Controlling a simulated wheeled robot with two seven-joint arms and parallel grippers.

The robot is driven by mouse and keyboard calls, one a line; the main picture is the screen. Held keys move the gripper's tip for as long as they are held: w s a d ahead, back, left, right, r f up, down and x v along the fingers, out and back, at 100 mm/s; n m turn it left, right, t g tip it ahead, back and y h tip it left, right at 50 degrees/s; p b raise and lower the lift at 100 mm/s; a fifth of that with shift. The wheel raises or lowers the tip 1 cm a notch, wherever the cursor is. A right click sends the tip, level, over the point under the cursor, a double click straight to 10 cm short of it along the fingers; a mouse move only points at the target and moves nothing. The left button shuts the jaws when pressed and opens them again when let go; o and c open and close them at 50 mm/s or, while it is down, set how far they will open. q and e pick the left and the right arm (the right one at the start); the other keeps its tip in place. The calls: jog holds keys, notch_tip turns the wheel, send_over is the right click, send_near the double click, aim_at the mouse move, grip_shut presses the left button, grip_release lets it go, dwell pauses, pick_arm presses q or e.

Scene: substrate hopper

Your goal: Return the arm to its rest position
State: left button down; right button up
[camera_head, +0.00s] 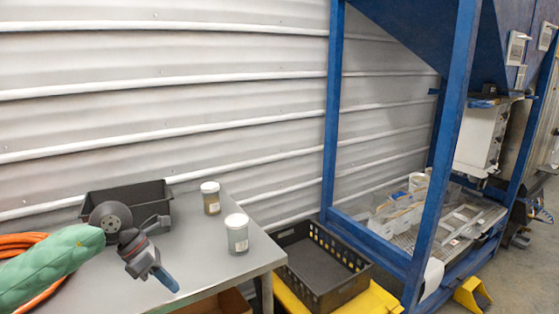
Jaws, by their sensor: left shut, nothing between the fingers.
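Neither of my grippers can be made out in the head view, and no part of my arms shows clearly. A grey metal table (210,274) stands at the lower left. On it lies a dark angle grinder (137,252) with a round disc and a blue handle end. A green quilted bundle (48,265) lies at the left edge of the table.
A black tray (158,197) and two lidded jars (211,198) (237,236) stand on the table. An orange hose (18,243) lies beside the bundle. A black crate (322,272) sits right of the table. A blue hopper frame (333,110) rises at the right.

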pick_arm(q)
jog(key=w+d+r+n+t+h, duration=0.1)
jog(key=w+d+n+t+h, duration=0.1)
jog(key=d+n+t+h, duration=0.95)
notch_tip(320, 180, down, 15)
jog(key=w+a+n+t+y, duration=0.25)
jog(key=n+t+y, duration=0.45)
jog(key=n+y, duration=1.15)
jog(key=s+a+f+n+g, duration=0.1)
jog(key=s+f+n+g, duration=0.3)
jog(key=f, duration=0.3)
jog(key=s+a+f+n+g, duration=0.1)
jog(key=s+a+f+n, duration=0.15)
jog(key=f+n, duration=0.45)
jog(key=s+d+f+n+g, duration=0.1)
jog(key=s+f+g, duration=0.3)
jog(key=s, duration=0.5)
jog(key=s+d+f+n+g+h, duration=0.1)
jog(key=s+f+n+g, duration=0.1)
jog(key=s+f+g, duration=0.2)
jog(key=s+d+f+n+g, duration=0.1)
jog(key=s+f+g, duration=0.3)
jog(key=s+f, duration=0.5)
jog(key=s+d, duration=0.1)
jog(key=s, duration=0.4)
jog(key=shift+s+n, duration=0.2)
jog(key=shift+n, duration=0.1)
jog(key=shift+d+f, duration=0.1)
